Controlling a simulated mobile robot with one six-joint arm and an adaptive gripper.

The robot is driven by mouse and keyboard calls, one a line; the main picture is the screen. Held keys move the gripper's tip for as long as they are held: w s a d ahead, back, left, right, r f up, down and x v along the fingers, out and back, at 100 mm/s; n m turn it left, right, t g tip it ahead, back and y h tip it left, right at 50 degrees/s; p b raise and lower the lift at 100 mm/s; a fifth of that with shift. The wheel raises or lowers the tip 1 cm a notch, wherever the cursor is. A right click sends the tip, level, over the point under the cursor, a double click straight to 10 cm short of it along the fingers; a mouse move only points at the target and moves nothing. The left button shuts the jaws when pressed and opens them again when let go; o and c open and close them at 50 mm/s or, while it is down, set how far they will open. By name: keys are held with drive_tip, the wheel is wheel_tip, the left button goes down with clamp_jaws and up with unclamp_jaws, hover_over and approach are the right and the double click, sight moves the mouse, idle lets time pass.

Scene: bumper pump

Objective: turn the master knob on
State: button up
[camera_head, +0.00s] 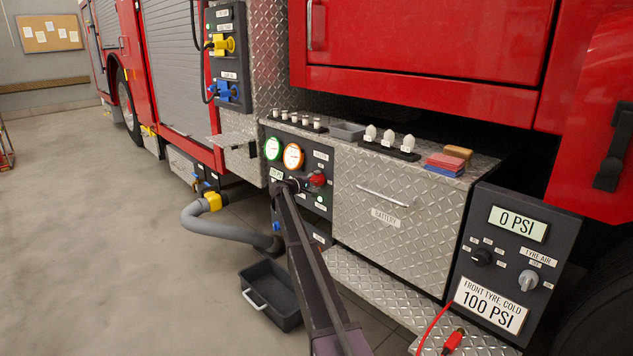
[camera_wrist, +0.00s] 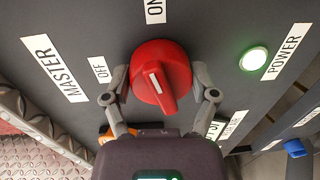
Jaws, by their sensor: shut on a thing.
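The red master knob (camera_wrist: 172,62) fills the middle of the wrist view, on a dark panel marked MASTER (camera_wrist: 54,68). Its raised grip and white line run roughly up and down in that view, with the ON label (camera_wrist: 155,11) above it and the OFF label (camera_wrist: 99,69) to its left. My gripper (camera_wrist: 160,82) has one finger at each side of the knob and is shut on it. In the head view the red knob (camera_head: 318,179) shows just right of my gripper (camera_head: 299,184), which partly hides the panel. A green light (camera_wrist: 253,58) marked POWER glows.
A dark bin (camera_head: 270,295) and a grey hose (camera_head: 228,232) lie left of my arm. The left floor is open.

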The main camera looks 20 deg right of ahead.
drive_tip(key=shift+m, duration=1.3)
drive_tip(key=shift+w, duration=0.1)
drive_tip(key=o, duration=1)
